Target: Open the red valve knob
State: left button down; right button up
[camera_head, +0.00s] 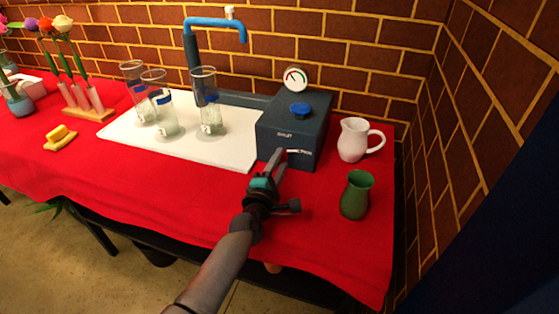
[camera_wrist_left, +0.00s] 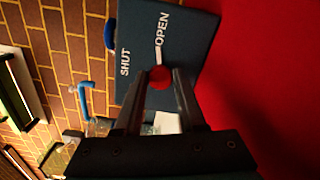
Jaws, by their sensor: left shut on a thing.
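The red valve knob (camera_wrist_left: 159,77) is on the front face of the dark blue box (camera_wrist_left: 187,60), between my left fingertips in the left wrist view. The face carries the white words SHUT and OPEN, and a short white line runs from the knob toward OPEN. The box (camera_head: 275,130) stands at the right end of the table in the head view. My left gripper (camera_head: 279,157) reaches its front face and is shut on the knob, which the fingers hide there. It also shows in the left wrist view (camera_wrist_left: 157,88). My right gripper is not in view.
A blue cap (camera_head: 301,110) and a round gauge (camera_head: 295,78) are at the box's top. A white jug (camera_head: 354,140) and a green vase (camera_head: 356,194) stand right of my gripper. Several glass cylinders stand on a white tray (camera_head: 228,151). The red cloth (camera_head: 150,195) in front is clear.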

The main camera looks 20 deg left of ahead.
aim_at(282, 159)
pick_arm(q)
jog(key=shift+m+p, duration=0.35)
jog(key=shift+m, duration=1.25)
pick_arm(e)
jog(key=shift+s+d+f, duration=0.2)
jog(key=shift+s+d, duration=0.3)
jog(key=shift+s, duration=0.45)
pick_arm(q)
jog(key=c, duration=0.5)
grip_release()
jog(key=shift+s, duration=0.25)
jog(key=s+p, duration=0.1)
jog(key=s, duration=0.2)
jog(key=s+p, duration=0.1)
jog(key=s, duration=0.3)
jog(key=s+p, duration=0.1)
jog(key=s, duration=0.6)
jog(key=shift+s+a+p, duration=0.25)
jog(key=shift+s+p, duration=0.1)
jog(key=shift+p, duration=0.05)
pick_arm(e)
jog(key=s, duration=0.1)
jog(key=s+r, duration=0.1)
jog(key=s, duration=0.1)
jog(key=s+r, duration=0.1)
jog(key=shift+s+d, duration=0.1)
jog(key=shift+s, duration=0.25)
